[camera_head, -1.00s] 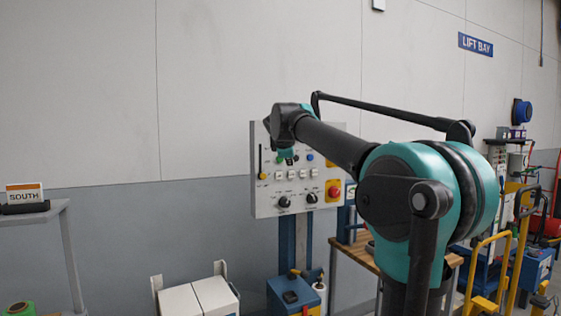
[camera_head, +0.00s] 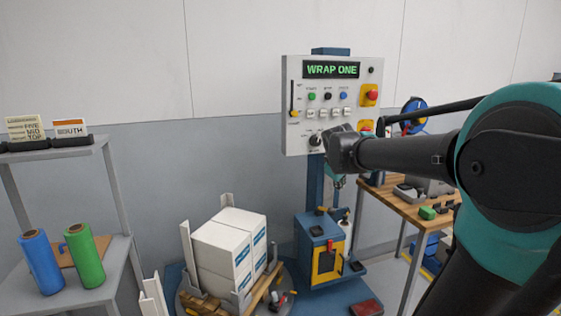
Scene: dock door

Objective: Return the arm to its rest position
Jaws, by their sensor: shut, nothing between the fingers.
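My arm (camera_head: 410,155), teal and dark grey, reaches in from the right of the head view. Its forearm runs left, almost level, to a dark wrist (camera_head: 343,150). My gripper (camera_head: 338,184) hangs below the wrist, small and partly hidden; it is shut and holds nothing. In the picture it overlaps the blue post just below the white control panel (camera_head: 300,75). I cannot tell whether it touches anything. The panel has a lit "WRAP ONE" display, buttons, a lever and knobs; the wrist covers part of its lower edge.
A pallet (camera_head: 205,306) with white boxes (camera_head: 232,243) stands left of the blue machine base (camera_head: 322,252). A wooden workbench (camera_head: 400,208) with tools stands behind my arm. A grey shelf (camera_head: 60,150) on the left holds blue (camera_head: 41,262) and green (camera_head: 83,256) rolls and signs.

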